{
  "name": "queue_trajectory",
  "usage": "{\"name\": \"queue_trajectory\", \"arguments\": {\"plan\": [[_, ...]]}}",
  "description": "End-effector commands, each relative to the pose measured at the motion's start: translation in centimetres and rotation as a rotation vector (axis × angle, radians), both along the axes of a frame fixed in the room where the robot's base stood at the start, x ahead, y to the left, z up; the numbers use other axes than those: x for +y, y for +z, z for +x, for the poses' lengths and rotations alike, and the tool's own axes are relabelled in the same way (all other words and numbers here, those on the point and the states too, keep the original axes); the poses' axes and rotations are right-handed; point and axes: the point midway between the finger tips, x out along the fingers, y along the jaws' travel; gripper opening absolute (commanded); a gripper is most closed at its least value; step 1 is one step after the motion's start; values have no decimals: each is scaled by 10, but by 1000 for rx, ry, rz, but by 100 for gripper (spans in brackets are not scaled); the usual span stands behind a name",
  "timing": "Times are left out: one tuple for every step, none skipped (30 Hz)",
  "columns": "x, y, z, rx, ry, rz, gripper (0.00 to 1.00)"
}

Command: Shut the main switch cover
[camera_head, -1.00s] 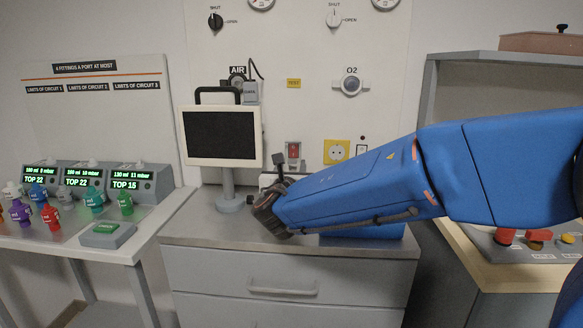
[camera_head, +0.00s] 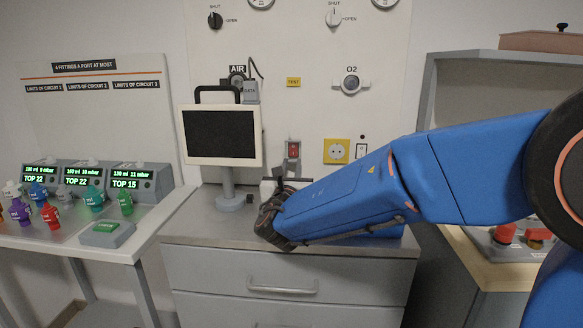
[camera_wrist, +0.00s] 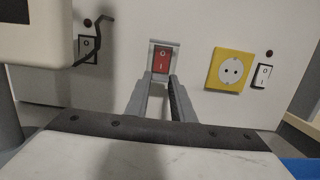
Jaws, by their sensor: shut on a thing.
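The main switch is a red rocker in a grey frame on the back panel; it shows in the head view (camera_head: 293,149) and at the top middle of the wrist view (camera_wrist: 161,60). My gripper (camera_wrist: 161,84) points at it, with one finger at each side just below the red rocker. The fingers are shut on what looks like the switch cover, though its outline is hard to make out between them. In the head view my blue arm reaches in from the right and the dark wrist is low over the cabinet top; the fingertips are hard to see there.
A monitor (camera_head: 220,135) stands close left of my gripper. A yellow socket (camera_head: 337,151) and a small white switch (camera_head: 361,150) are right of the main switch. The grey cabinet top (camera_head: 210,232) lies under my wrist. A fittings bench (camera_head: 100,248) stands at the left.

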Motion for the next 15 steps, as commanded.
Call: {"name": "queue_trajectory", "arguments": {"plan": [[-1, 0, 0, 0, -1, 0, 0], [-1, 0, 0, 0, -1, 0, 0], [0, 0, 0, 0, -1, 0, 0], [0, 0, 0, 0, -1, 0, 26], [0, 0, 0, 0, -1, 0, 34], [0, 0, 0, 0, -1, 0, 41], [0, 0, 0, 0, -1, 0, 41], [0, 0, 0, 1, -1, 0, 41], [0, 0, 0, 1, -1, 0, 41], [0, 0, 0, 1, -1, 0, 41], [0, 0, 0, 1, 0, 0, 41], [0, 0, 0, 1, 0, 0, 41], [0, 0, 0, 1, 0, 0, 41], [0, 0, 0, 1, 0, 0, 41], [0, 0, -1, 1, 0, 0, 41]]}}
